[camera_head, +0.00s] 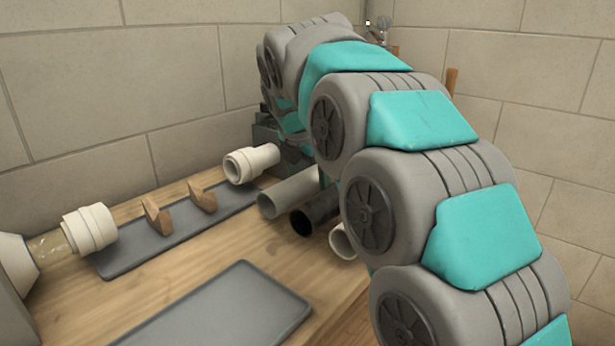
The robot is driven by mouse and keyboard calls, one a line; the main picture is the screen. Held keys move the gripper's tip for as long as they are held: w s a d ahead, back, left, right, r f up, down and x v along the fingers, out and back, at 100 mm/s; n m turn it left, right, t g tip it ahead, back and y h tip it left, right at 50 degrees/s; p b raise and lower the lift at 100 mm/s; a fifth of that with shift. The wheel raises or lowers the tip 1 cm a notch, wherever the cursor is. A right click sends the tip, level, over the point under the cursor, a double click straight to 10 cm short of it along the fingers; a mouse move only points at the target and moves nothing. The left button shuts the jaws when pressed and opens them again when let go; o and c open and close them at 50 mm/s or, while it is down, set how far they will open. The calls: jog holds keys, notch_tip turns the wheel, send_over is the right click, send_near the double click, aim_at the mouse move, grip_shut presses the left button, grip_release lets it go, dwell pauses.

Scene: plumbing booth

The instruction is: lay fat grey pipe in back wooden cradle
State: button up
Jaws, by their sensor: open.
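A fat grey pipe (290,193) lies near the bench's right side, its open end facing the front left and its far end hidden behind my arm. A pair of notched wooden blocks forms a cradle (157,216) on a dark grey plate at the back of the bench. Nothing lies in its notches. My arm crosses the right half of the picture and bends down beyond the pipes. My gripper's fingers are hidden behind my arm, and nothing held can be seen.
A black pipe (316,212) and a cream pipe (342,242) lie beside the grey one. White fittings stand at the cradle's left (88,228) and right (251,164). A flat grey plate (230,312) lies bare in front. Stone walls close off the back.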

jog(key=shift+r, duration=0.1)
jog(key=v, duration=0.7)
jog(key=shift+s+r, duration=0.15)
jog(key=shift+r, duration=0.05)
